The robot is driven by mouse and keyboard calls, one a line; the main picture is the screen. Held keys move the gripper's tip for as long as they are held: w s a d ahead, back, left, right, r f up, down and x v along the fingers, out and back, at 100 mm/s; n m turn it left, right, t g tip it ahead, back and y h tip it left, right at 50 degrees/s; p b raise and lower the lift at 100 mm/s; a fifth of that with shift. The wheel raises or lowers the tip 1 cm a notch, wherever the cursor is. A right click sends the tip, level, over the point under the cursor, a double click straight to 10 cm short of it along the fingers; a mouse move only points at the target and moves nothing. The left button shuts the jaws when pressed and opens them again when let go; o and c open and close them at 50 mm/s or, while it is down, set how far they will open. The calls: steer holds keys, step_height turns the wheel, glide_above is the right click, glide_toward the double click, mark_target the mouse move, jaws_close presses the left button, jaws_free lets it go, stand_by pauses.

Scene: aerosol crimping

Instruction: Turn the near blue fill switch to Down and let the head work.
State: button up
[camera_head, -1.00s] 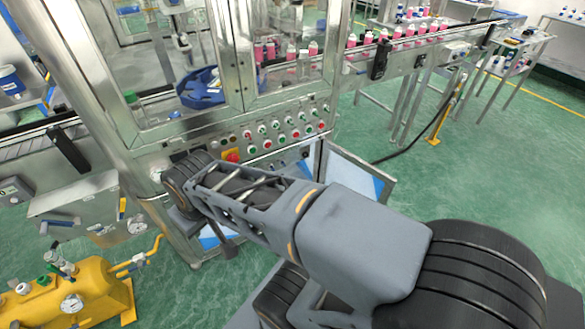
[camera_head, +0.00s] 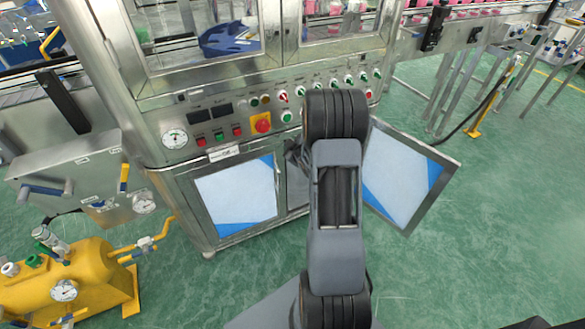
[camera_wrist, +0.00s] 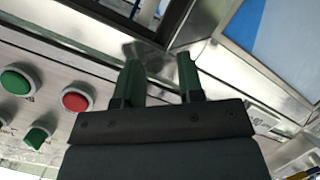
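The control panel (camera_head: 217,120) of the steel machine carries rows of green and red buttons and knobs. I cannot make out a blue fill switch in either current view, and my arm covers part of the panel's right half. In the wrist view a green button (camera_wrist: 16,80), a red button (camera_wrist: 75,98) and a green knob (camera_wrist: 37,136) show at the left. My gripper (camera_wrist: 159,82) has its two fingers apart with nothing between them, just off the metal near the panel's edge. In the head view my arm mostly hides it.
A cabinet door (camera_head: 405,175) stands open right of my arm. A yellow tank (camera_head: 70,285) is at lower left, and a grey box with handles (camera_head: 75,180) is above it. A blue star-shaped part (camera_head: 230,40) sits behind the glass.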

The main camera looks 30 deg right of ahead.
steer(key=s+d+f+n+t+b, duration=0.1)
steer(key=s+d+f+t+b, duration=0.15)
steer(key=f, duration=0.55)
steer(key=s+d+f+n+t+b, duration=0.1)
steer(key=d+f+t+b, duration=0.15)
steer(key=f, duration=0.55)
steer(key=w+d+b, duration=0.1)
steer(key=w+b, duration=0.2)
steer(key=w, duration=0.9)
steer(key=shift+w+d+f+g, duration=0.15)
steer(key=shift+w+d+g, duration=0.15)
steer(key=shift+w+d, duration=0.1)
jaws_close()
